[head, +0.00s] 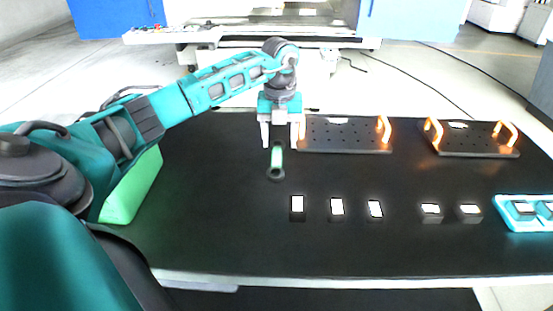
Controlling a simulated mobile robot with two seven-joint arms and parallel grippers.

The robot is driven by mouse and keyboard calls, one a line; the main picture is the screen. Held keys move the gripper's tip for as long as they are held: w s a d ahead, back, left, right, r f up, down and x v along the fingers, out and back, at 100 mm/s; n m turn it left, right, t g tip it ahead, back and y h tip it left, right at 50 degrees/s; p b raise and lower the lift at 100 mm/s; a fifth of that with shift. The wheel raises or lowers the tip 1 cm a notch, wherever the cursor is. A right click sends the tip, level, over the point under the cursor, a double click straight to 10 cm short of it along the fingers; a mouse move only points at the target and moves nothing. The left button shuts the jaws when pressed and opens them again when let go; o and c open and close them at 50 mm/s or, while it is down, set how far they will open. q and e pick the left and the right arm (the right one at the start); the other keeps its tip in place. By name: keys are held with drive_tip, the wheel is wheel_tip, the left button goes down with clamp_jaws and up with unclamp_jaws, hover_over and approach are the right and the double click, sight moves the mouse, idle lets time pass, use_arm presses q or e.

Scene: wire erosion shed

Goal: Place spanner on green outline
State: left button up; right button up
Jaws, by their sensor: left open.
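I cannot tell whether the fingers touch the table. My right gripper is not in view.
Two dark perforated plates with orange handles, one at the centre (343,138) and one at the right (474,143), lie behind several small dark blocks with white tops (337,209). A teal tray (512,223) sits at the right edge, a green box (131,188) at left.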

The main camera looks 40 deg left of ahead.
sight(276, 159)
use_arm(q)
drive_tip(key=f, duration=0.5)
drive_tip(key=shift+s+a+f, duration=0.15)
drive_tip(key=shift+s+a, duration=0.1)
drive_tip(key=shift+a, duration=0.05)
clamp_jaws()
